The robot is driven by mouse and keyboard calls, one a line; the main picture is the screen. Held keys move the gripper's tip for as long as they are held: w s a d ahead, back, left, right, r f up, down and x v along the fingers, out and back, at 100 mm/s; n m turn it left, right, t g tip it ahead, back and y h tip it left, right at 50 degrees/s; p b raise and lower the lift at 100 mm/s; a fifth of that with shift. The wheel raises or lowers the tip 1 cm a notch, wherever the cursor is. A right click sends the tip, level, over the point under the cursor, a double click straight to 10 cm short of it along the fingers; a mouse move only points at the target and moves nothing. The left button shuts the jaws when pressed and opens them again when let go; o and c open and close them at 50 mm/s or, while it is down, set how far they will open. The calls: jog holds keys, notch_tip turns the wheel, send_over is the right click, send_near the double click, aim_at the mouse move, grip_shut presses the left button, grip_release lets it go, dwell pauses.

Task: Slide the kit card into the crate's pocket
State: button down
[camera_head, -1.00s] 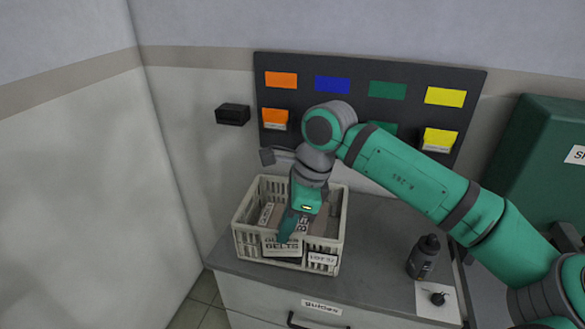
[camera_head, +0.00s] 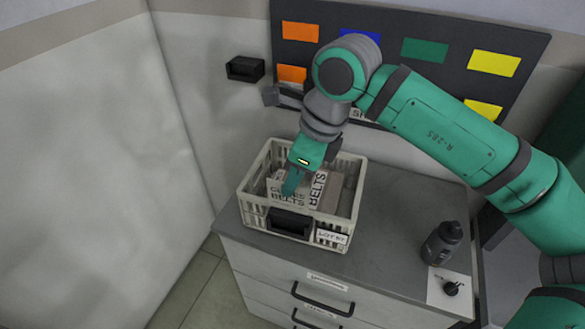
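The kit card (camera_head: 281,198), pale with dark lettering that seems to read "GUIDES BELTS", is near the front of the crate (camera_head: 252,213). My gripper (camera_head: 291,187) points down at it, its teal fingers over the card's face, and appears shut on it. The fingers hide part of the card. The dark pocket (camera_head: 289,223) is on the crate's front wall. The card shows above the pocket, its lower edge close to the pocket's top; I cannot tell whether they touch.
A box lettered "BELTS" (camera_head: 319,187) stands in the crate. The crate sits on a grey drawer cabinet (camera_head: 384,233). A dark bottle (camera_head: 442,243) stands at right. A board with coloured labels (camera_head: 424,50) and a small black bin (camera_head: 245,69) are behind.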

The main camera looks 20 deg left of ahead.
aim_at(291, 210)
jog(key=shift+f, duration=1.1)
jog(key=shift+f, duration=0.15)
jog(key=shift+f, duration=2.8)
jog(key=shift+f, duration=0.45)
jog(key=c, duration=1.9)
grip_release()
